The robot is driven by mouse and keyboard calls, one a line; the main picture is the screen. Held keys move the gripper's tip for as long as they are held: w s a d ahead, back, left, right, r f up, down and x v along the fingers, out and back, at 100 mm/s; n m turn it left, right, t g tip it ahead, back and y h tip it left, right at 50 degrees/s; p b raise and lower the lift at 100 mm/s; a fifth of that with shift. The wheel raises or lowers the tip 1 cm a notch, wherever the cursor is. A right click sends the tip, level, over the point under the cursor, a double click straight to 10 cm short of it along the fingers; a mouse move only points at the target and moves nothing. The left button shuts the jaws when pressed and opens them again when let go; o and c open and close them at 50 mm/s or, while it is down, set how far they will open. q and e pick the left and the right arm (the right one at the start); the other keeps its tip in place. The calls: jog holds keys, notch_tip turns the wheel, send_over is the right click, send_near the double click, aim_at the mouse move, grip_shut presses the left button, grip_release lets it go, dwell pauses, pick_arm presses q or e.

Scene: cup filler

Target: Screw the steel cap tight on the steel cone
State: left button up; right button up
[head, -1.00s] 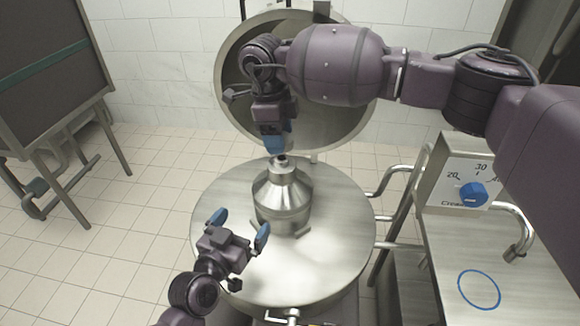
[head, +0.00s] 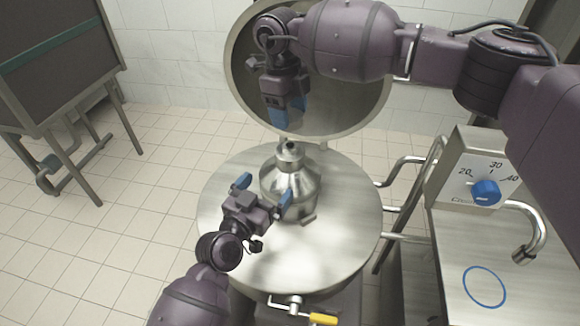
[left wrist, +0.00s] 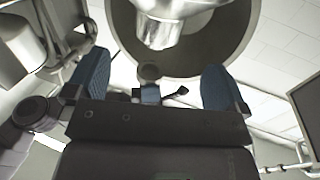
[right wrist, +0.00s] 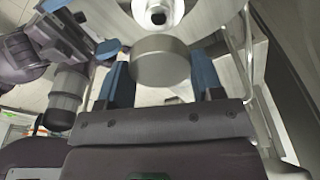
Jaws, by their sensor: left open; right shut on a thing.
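The steel cone (head: 291,186) stands upright on the round steel drum top (head: 335,215), its narrow neck (head: 290,149) uppermost. My right gripper (head: 287,117) points down above the neck. In the right wrist view it is shut on the steel cap (right wrist: 160,62), a short grey cylinder between the blue fingers. The neck opening (right wrist: 158,14) shows beyond the cap, apart from it. My left gripper (head: 264,190) is open and empty at the near left of the cone, one finger overlapping its side in the head view. The left wrist view shows the cone inverted (left wrist: 170,12) between and beyond the fingers.
A large round lid (head: 340,110) stands open behind the drum. A steel counter with a blue dial (head: 485,192), a tap (head: 530,240) and a blue ring mark (head: 484,287) is at the right. A dark board on legs (head: 50,60) stands at the left.

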aim_at(283, 169)
pick_arm(q)
jog(key=x, duration=0.9)
jog(key=shift+w+d, duration=0.15)
jog(key=shift+w, duration=0.2)
jog(key=shift+c, duration=0.2)
jog(key=c, duration=1.2)
jog(key=shift+f, duration=0.1)
jog(key=shift+c, duration=0.2)
pick_arm(e)
jog(key=shift+f, duration=2.45)
pick_arm(q)
jog(key=shift+s, duration=0.1)
jog(key=shift+f, duration=0.1)
pick_arm(e)
jog(key=shift+f, duration=0.15)
